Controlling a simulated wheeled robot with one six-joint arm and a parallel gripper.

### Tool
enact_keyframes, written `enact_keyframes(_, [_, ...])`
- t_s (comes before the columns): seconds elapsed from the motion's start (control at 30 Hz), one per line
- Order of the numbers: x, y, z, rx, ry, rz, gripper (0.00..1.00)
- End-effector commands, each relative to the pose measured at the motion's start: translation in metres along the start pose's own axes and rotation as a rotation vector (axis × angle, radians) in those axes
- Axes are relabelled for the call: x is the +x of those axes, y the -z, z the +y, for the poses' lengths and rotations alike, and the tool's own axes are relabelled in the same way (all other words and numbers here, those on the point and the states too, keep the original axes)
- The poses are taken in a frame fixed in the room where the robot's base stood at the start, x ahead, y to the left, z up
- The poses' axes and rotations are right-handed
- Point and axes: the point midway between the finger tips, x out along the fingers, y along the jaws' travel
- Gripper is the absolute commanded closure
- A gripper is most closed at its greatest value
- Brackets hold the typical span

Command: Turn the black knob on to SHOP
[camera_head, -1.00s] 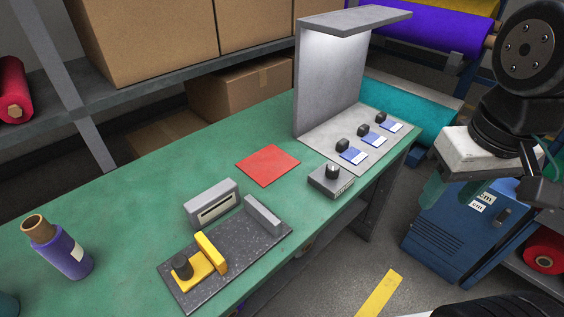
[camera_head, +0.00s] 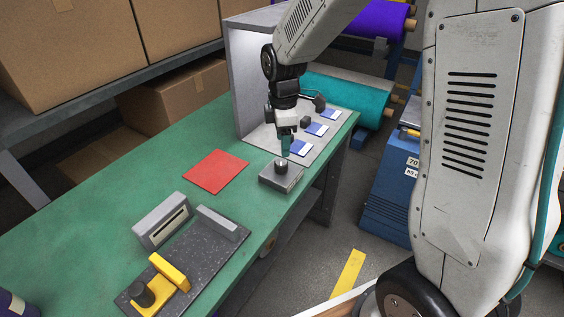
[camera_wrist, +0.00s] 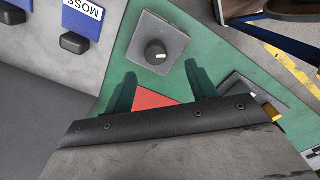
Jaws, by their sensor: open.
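The black knob (camera_head: 281,166) sits on top of a small grey box (camera_head: 294,175) near the front edge of the green bench. In the wrist view the knob (camera_wrist: 155,50) is round with a white mark pointing to the right, and its grey box (camera_wrist: 137,37) shows around it. No SHOP lettering is readable. My gripper (camera_head: 286,146) is above and just behind the knob, pointing down. In the wrist view my gripper (camera_wrist: 160,85) shows two separated green fingers with nothing between them; the knob lies beyond their tips.
A grey lit booth (camera_head: 244,70) stands behind the box, with blue-and-white cards (camera_head: 317,129) and dark blocks on its floor; one card (camera_wrist: 83,14) reads MOSS. A red square (camera_head: 216,171) lies left of the box. A dark plate (camera_head: 185,262) with yellow parts is nearer.

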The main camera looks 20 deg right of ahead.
Motion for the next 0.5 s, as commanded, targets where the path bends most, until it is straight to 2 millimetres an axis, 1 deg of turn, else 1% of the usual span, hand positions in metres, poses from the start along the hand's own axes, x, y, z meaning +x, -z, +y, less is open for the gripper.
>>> enact_keyframes(0.03, [0.007, 0.002, 0.005, -0.025, 0.003, -0.001, 0.43])
enact_keyframes(0.13, [0.016, 0.003, 0.009, -0.054, 0.005, -0.001, 0.43])
enact_keyframes(0.27, [0.031, 0.003, 0.009, -0.06, 0.006, -0.001, 0.43])
enact_keyframes(0.5, [0.07, 0.002, 0.008, -0.057, 0.007, -0.002, 0.43])
